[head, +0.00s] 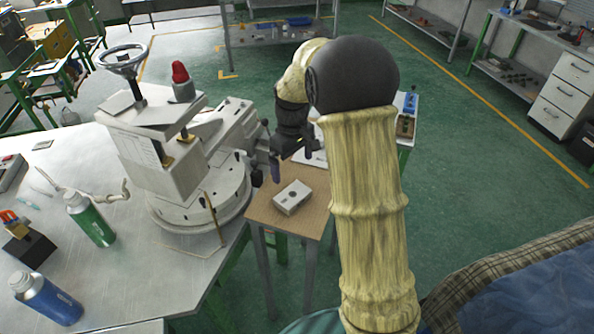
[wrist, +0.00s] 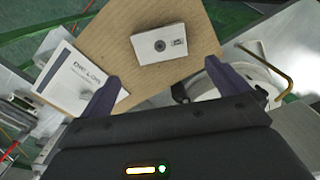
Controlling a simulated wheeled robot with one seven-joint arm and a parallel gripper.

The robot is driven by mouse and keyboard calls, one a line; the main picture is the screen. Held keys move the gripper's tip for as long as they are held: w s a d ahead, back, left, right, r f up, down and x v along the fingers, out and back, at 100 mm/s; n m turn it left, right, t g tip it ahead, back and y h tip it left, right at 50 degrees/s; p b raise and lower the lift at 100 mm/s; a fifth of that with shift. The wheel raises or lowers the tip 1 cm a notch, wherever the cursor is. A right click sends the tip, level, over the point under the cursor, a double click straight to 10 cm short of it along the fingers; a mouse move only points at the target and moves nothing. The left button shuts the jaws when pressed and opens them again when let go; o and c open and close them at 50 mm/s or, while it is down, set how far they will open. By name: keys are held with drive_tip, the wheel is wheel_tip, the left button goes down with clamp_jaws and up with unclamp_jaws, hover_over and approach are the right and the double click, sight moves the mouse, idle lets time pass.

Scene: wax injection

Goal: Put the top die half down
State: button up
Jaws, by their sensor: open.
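A white rectangular die block (head: 292,197) lies flat on the small wooden table (head: 262,207). In the wrist view the block (wrist: 150,49) shows a round dark hole and a small dark marking on its top face. I cannot tell whether it is one die half or two stacked. My gripper (head: 291,160) is above the table, on the far side of the block. In the wrist view my gripper (wrist: 162,73) has its two dark fingers wide apart, with nothing between them. The block is beyond the fingertips, apart from them.
A printed sheet (wrist: 68,75) lies on the wooden table beside the block. The wax injection machine (head: 165,165) stands close on the left, on a metal bench (head: 130,270). That bench also holds a green bottle (head: 90,219) and a blue bottle (head: 45,298).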

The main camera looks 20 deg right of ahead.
drive_tip(key=s+m+t, duration=0.2)
drive_tip(key=s+m, duration=0.4)
drive_tip(key=s, duration=1.4)
drive_tip(key=shift+s+t, duration=0.3)
drive_tip(key=shift+s, duration=0.1)
drive_tip(key=shift+d, duration=0.15)
